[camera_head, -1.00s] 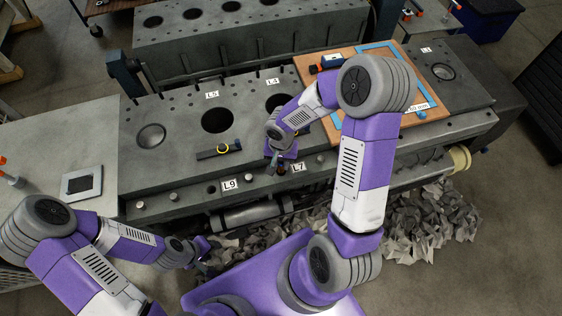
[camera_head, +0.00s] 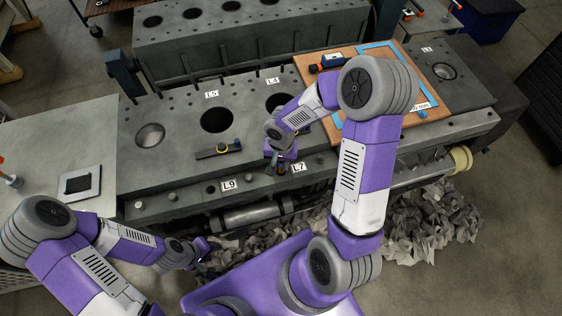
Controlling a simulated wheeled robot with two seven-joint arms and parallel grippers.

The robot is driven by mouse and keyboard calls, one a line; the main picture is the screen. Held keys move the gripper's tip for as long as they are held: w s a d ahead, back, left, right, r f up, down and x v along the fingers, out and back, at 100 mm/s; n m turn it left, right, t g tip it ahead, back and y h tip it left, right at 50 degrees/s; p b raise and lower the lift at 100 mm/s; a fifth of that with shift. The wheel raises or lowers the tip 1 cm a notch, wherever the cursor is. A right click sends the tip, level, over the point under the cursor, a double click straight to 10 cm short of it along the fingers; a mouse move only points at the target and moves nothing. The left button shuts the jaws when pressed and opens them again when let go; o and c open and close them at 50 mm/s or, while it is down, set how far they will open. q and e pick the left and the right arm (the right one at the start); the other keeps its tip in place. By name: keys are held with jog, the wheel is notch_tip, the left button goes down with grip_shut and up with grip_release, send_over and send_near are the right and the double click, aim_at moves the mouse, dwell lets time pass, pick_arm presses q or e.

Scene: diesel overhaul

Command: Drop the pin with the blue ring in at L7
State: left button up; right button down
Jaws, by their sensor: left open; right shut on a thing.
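My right gripper (camera_head: 276,156) is shut on a thin dark pin (camera_head: 274,162) at the front edge of the engine block, just left of the L7 label (camera_head: 299,168). The pin's tip is close to the L7 hole (camera_head: 281,170). Its ring is too small to make out, and I cannot tell whether the tip is in the hole. The gripper and forearm hide part of the block behind. My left gripper (camera_head: 204,249) is open and empty, low in front of the block.
A wooden board (camera_head: 445,95) with blue strips lies to the right. The L9 label (camera_head: 229,186) is left of L7. Crumpled grey sheets (camera_head: 435,230) lie below.

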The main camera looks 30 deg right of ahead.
aim_at(281, 169)
jog(key=shift+f+b, duration=1.6)
jog(key=shift+b, duration=0.2)
jog(key=shift+f+b, duration=0.15)
jog(key=shift+b, duration=0.25)
jog(key=shift+f, duration=0.15)
jog(key=c, duration=1.4)
grip_release()
jog(key=shift+f+b, duration=0.1)
jog(key=shift+b, duration=0.2)
jog(key=o, duration=0.5)
jog(key=shift+o, duration=0.5)
jog(key=o, duration=0.3)
